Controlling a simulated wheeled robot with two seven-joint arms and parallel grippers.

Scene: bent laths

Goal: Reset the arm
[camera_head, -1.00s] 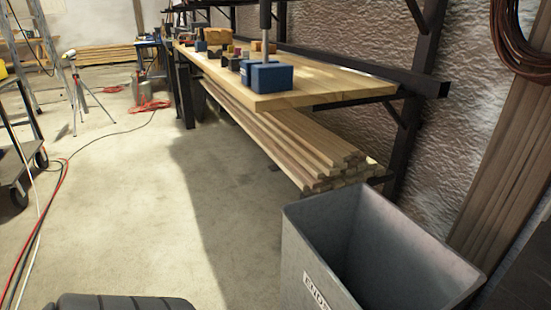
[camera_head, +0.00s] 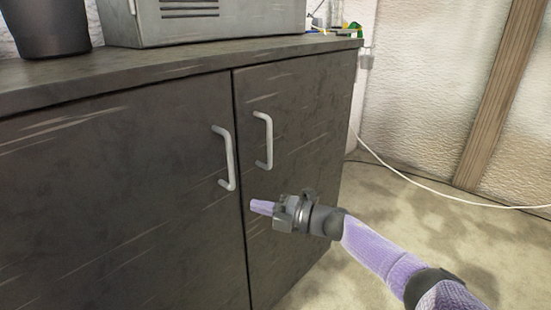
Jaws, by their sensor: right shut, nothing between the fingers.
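My right gripper (camera_head: 262,207) is in the middle of the head view, at the end of my purple and grey right arm (camera_head: 385,252), which comes in from the lower right. Its fingers are shut with nothing between them. They point left, in front of the dark cabinet's right door (camera_head: 295,150), below the two door handles. Whether the fingertips touch the door I cannot tell. My left gripper and arm do not show.
The cabinet's left handle (camera_head: 228,158) and right handle (camera_head: 265,140) are pale bars on closed doors. A grey metal box (camera_head: 210,22) and a dark bin (camera_head: 40,28) stand on the cabinet top (camera_head: 150,75). A white cable (camera_head: 430,190) crosses the right side. Floor (camera_head: 430,225) at right is clear.

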